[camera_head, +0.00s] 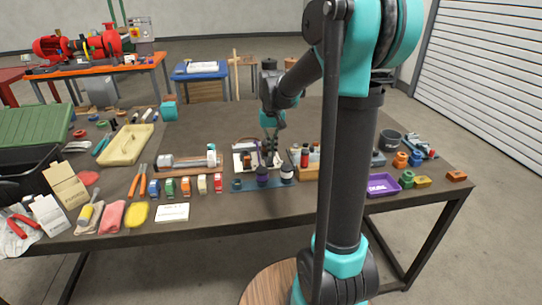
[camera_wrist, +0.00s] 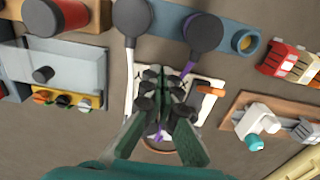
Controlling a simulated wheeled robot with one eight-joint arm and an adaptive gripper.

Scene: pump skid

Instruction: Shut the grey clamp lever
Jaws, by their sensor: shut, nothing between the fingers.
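My gripper (camera_head: 270,156) is above a small white base plate (camera_head: 238,165) near the middle of the table, fingers pointing down. In the wrist view my gripper (camera_wrist: 165,102) is shut and empty, its fingers covering the middle of the white plate (camera_wrist: 206,114). An orange-brown part (camera_wrist: 210,90) shows at the plate's side, just beside the fingers. I cannot clearly make out the grey clamp lever; it may be hidden behind the fingers. I cannot tell whether the fingers touch anything on the plate.
A brown board (camera_head: 190,172) with a grey and white device lies to the left. A purple tray (camera_head: 382,186) and several coloured blocks are at right. Bare tabletop lies behind the plate.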

